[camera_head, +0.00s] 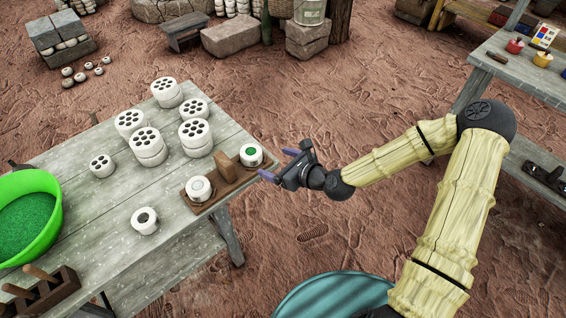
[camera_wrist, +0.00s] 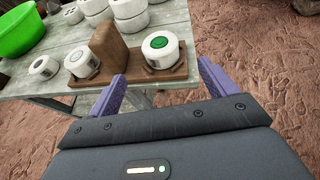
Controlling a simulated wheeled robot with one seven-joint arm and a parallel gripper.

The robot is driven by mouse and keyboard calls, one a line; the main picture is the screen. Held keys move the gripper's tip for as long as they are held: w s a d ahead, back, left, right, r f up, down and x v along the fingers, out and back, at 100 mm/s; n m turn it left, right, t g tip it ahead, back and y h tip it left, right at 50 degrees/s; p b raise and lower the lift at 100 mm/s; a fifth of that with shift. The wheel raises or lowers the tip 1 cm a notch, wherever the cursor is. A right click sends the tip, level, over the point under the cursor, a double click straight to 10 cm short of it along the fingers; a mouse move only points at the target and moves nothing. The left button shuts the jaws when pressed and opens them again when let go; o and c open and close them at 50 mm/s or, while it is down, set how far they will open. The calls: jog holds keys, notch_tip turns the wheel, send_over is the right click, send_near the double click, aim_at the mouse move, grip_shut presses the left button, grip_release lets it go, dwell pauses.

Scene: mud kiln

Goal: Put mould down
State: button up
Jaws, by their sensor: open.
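A white round mould with a green-filled top (camera_head: 251,154) stands upright at the right end of a wooden stand (camera_head: 222,190) on the table. It also shows in the wrist view (camera_wrist: 160,50). My gripper (camera_head: 280,165) is open and empty, just off the table's right edge beside that mould. In the wrist view its purple fingers (camera_wrist: 161,72) are spread, with the mould beyond them and apart from them. A second white mould with a pale top (camera_head: 199,188) stands at the stand's near end, across the upright wooden block (camera_head: 226,167). A third, with a dark centre (camera_head: 145,220), stands on the bare tabletop.
Several white pieces with holed tops (camera_head: 148,144), some stacked, stand farther back on the grey table (camera_head: 100,215). A green bowl of green grains (camera_head: 30,222) and a wooden rack (camera_head: 42,290) are at left. Open ground lies right of the table.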

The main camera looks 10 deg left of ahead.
jog(key=s+d+f+n+g+h, duration=0.1)
jog(key=s+d+n+g+h, duration=0.15)
jog(key=d+n, duration=0.4)
jog(key=s+d+f+n+g+h, duration=0.1)
jog(key=s+d+n+h, duration=0.1)
jog(key=d+n+h, duration=0.4)
jog(key=s+d+r+n+g+h, duration=0.1)
jog(key=s+d+r+n+h, duration=0.2)
jog(key=s+d+r+n, duration=0.6)
notch_tip(320, 180, up, 4)
jog(key=d+n, duration=0.2)
jog(key=n, duration=0.1)
jog(key=shift+s+d+f, duration=0.25)
jog(key=shift+d, duration=0.15)
jog(key=shift+r, duration=0.1)
